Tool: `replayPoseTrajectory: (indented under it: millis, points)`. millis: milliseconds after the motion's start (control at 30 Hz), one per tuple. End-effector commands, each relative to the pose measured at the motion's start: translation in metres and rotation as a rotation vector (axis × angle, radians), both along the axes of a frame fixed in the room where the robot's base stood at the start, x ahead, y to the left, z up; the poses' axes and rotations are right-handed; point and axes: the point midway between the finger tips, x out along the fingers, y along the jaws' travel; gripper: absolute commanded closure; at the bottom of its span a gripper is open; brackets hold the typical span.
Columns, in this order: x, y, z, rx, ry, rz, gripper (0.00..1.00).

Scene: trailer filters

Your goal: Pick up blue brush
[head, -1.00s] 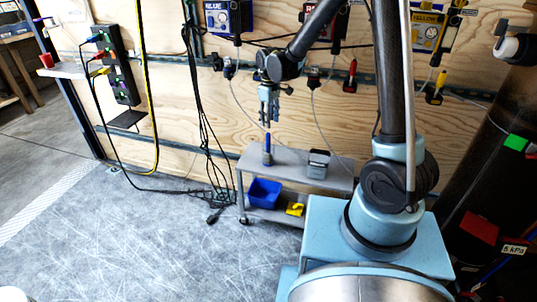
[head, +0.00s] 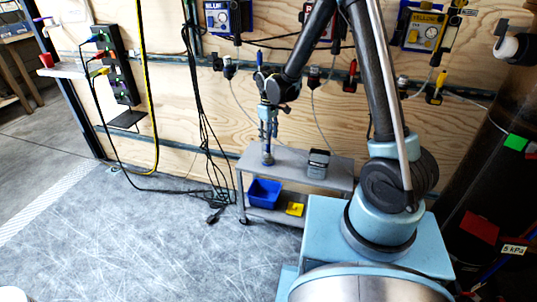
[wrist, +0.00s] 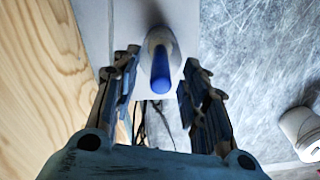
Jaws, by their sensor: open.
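The blue brush (head: 267,157) stands upright on the left end of the grey cart's top shelf (head: 289,157). In the wrist view its blue handle (wrist: 161,72) points up toward the camera, with a pale round part around its lower end. My gripper (head: 268,130) is directly above and around the brush's upper part, pointing down. In the wrist view my gripper (wrist: 157,76) is open, with one finger on each side of the handle and visible gaps between. The handle's lower end is partly hidden in the head view.
A grey container (head: 318,163) stands to the right on the same shelf. A blue bin (head: 264,192) and a yellow item (head: 295,209) are on the lower shelf. The plywood wall (head: 330,122) is close behind the cart. Black cables (head: 205,150) hang to the left.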

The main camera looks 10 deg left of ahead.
Motion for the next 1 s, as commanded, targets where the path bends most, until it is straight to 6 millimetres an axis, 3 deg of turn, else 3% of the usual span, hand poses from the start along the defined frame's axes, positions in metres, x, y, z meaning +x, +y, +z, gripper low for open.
replayPoseTrajectory:
  millis: [167,367,767,1000]
  points:
    - [0.000,0.000,0.000,0.000,0.000,0.000,0.59]
    - [0.000,0.000,0.000,0.000,0.000,0.001,1.00]
    - [-0.001,0.001,0.002,0.000,0.000,0.002,1.00]
    - [-0.001,0.001,0.024,0.000,0.000,0.002,1.00]
